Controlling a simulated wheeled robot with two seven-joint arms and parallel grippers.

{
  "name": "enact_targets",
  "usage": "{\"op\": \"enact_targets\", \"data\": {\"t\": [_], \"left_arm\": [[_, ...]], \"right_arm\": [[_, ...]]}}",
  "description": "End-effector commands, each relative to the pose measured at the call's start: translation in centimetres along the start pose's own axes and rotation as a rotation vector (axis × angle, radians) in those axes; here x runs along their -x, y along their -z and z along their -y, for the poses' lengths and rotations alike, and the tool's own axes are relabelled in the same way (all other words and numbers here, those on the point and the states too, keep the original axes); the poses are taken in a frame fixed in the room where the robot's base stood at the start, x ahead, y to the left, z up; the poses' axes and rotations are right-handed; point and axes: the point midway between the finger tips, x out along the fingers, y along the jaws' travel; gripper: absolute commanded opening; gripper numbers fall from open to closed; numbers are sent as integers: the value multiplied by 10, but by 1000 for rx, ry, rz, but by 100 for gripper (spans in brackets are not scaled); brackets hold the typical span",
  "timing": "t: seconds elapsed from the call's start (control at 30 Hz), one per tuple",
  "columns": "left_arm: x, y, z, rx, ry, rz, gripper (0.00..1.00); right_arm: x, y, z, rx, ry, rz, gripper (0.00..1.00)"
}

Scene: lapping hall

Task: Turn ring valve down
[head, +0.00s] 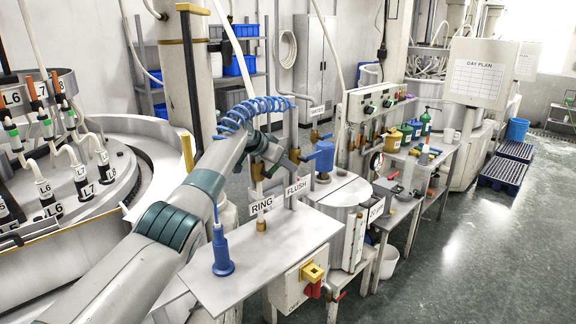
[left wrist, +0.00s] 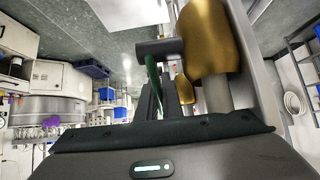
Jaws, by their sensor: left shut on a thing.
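The RING label (head: 262,205) stands on the grey bench, below a pipe with a brass fitting. My left gripper (head: 264,148) is above this label, beside the pipes, and its fingers are partly hidden by my own arm. In the left wrist view a large brass valve body (left wrist: 208,40) is close in front. A thin green handle (left wrist: 152,68) runs between the dark fingers of the left gripper (left wrist: 165,88), which is shut on it. The handle's exact angle is hard to tell. My right gripper is in neither view.
The FLUSH label (head: 297,187) and its pipe stand just right of RING. A blue tool (head: 222,252) stands on the bench, with a coiled blue hose (head: 250,108) above. A yellow-and-red switch (head: 312,277) is on the bench front.

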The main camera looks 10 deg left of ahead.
Motion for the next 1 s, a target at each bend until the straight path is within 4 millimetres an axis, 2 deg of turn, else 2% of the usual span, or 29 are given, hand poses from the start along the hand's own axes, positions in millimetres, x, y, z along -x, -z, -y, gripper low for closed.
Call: {"op": "enact_targets", "data": {"t": [0.03, 0.1, 0.67, 1.0], "left_arm": [[-1, -1, -1, 0, -1, 2, 8], [-1, -1, -1, 0, -1, 2, 25], [5, -1, 0, -1, -1, -2, 25], [35, -2, 1, -2, 1, -4, 25]], "right_arm": [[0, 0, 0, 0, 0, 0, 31], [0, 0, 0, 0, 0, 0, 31], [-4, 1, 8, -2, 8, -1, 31], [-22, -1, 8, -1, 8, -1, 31]]}}
